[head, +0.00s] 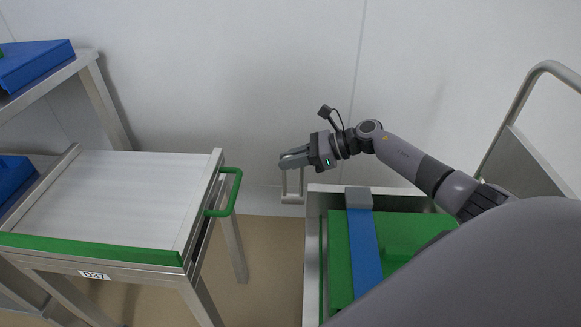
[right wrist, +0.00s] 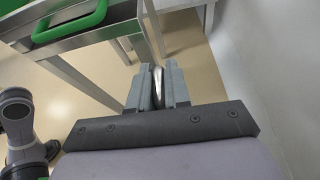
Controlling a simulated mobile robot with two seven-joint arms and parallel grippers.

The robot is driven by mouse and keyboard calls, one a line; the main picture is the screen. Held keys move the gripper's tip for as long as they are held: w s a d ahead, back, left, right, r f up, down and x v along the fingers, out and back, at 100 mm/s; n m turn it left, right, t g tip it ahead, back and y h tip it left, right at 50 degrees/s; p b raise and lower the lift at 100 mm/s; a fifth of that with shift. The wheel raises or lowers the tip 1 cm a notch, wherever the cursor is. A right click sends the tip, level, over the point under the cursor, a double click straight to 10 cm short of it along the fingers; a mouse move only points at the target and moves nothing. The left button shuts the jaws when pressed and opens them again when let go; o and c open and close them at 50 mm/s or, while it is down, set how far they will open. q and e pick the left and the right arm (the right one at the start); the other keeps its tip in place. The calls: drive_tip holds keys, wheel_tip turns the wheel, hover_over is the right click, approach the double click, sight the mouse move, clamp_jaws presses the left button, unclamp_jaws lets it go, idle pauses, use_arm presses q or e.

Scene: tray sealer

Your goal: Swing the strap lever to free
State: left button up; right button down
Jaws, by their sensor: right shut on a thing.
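My right gripper (head: 288,161) reaches in from the right, beyond the far left corner of the steel cart. It is shut on a pale, narrow lever (head: 291,199) whose frame hangs below the fingers. In the right wrist view, the two grey fingers (right wrist: 158,88) close on a thin pale edge of the lever (right wrist: 158,86). Where the lever joins the cart is not clear. A blue strap (head: 364,250) runs over a green block in the cart, with a grey block (head: 358,197) at its far end. My left gripper is not in view.
The steel cart (head: 312,260) stands at the right. A steel table (head: 130,195) with a green handle (head: 235,190) stands at the left, with open floor (head: 270,260) between. A shelf (head: 55,80) with blue items is at far left. The wall is behind.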

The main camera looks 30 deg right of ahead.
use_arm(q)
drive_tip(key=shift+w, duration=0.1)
use_arm(e)
drive_tip(key=shift+w+d+f, duration=0.15)
drive_tip(key=shift+w+f, duration=0.05)
drive_tip(key=c, duration=1.2)
unclamp_jaws()
drive_tip(key=shift+r, duration=0.1)
drive_tip(key=shift+o, duration=0.2)
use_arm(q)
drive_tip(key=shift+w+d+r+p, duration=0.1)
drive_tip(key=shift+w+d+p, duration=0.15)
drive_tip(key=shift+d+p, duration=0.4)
use_arm(e)
drive_tip(key=v, duration=0.7)
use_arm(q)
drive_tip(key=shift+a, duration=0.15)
use_arm(e)
drive_tip(key=shift+d, duration=0.1)
